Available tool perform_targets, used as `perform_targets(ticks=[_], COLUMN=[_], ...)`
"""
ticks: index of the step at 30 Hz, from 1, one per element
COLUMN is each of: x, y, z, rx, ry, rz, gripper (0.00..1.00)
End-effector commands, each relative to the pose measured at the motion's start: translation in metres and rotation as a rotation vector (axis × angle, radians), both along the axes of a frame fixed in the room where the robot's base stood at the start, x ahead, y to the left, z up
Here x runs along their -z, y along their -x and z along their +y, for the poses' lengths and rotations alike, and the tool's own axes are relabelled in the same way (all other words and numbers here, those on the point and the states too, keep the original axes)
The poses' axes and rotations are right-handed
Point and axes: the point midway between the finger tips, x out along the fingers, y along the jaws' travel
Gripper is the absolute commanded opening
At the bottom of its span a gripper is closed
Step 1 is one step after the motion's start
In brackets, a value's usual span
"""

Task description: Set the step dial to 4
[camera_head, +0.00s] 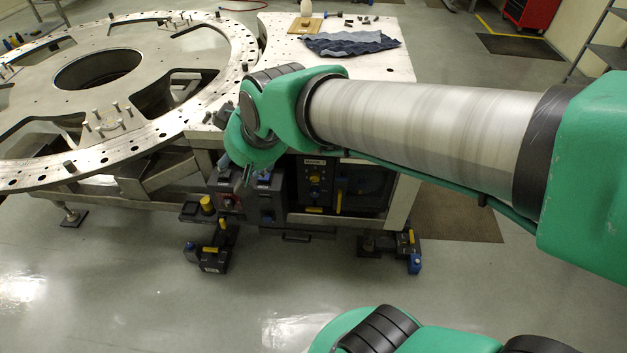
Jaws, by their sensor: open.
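A dark control panel (314,201) is set in the front of the metal bench, with a small white label at its top. My gripper (235,173) points down in front of the bench, left of this panel, and is apart from the yellow knob. It is open and appears empty. My green wrist hides part of the bench front behind it.
A large round turret plate (60,112) with bolts and pins fills the left. A yellow-topped knob (207,203) and dark boxes stand left of the panel. A blue cloth (352,43) lies on the bench top. Dark feet blocks (210,258) jut onto the otherwise clear floor in front.

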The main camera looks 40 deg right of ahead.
Motion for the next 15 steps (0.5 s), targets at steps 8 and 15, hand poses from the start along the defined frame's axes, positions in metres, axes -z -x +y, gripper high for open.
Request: perform_targets(ticks=[8,15], x=[0.023,0.05], y=[-0.09,-0.159], z=[-0.018,-0.04], rx=[0.034,0.075], ry=[-0.001,0.014], rz=[-0.088,-0.171], gripper=[0.54,0.54])
